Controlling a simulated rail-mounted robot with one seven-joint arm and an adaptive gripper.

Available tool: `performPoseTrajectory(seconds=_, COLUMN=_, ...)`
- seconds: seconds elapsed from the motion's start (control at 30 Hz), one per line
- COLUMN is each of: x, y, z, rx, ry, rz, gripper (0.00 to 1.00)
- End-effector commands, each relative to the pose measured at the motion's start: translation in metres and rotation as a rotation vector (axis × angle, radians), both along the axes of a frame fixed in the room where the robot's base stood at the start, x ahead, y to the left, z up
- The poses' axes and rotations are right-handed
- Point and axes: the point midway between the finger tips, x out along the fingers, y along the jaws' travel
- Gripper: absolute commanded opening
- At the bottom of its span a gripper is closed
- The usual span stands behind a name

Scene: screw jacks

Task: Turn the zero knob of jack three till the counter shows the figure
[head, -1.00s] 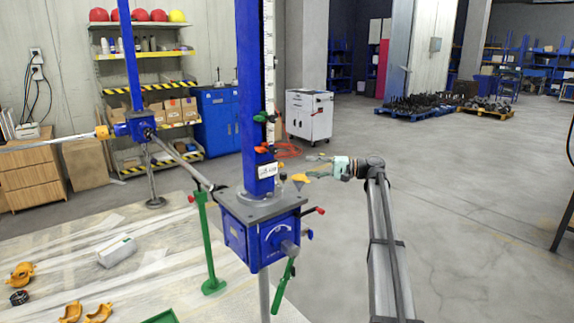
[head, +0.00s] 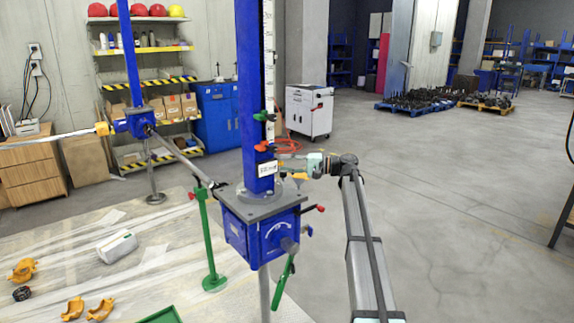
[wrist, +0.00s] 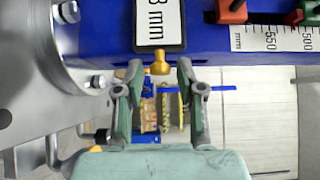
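The near jack (head: 250,235) is a blue gearbox with a tall blue column (head: 251,90). A white counter plate (head: 267,170) sits low on the column. In the wrist view the counter (wrist: 158,22) is cut off at the top; only a figure like 8 and "mm" show. A small brass knob (wrist: 160,62) sticks out just below the counter. My gripper (wrist: 160,68) is open, with one fingertip on each side of the knob and a gap on both sides. In the head view my gripper (head: 290,164) is right beside the column. No jack number is readable.
A scale (wrist: 272,38) with a red pointer (wrist: 231,10) and a green pointer (wrist: 306,12) runs right of the counter. Red-tipped levers and a green crank handle (head: 284,282) stick out from the gearbox. A second jack (head: 137,123) stands behind left.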

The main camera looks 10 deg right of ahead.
Motion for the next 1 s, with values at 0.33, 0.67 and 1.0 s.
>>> performPoseTrajectory(seconds=0.33, x=0.0, y=0.0, z=-0.001, rx=0.003, ry=-0.004, rz=0.0, gripper=0.0)
performPoseTrajectory(seconds=0.67, x=0.0, y=0.0, z=-0.008, rx=0.05, ry=-0.11, rz=-0.001, gripper=0.0)
performPoseTrajectory(seconds=1.0, x=0.002, y=0.0, z=-0.014, rx=0.159, ry=-0.349, rz=-0.001, gripper=0.0)
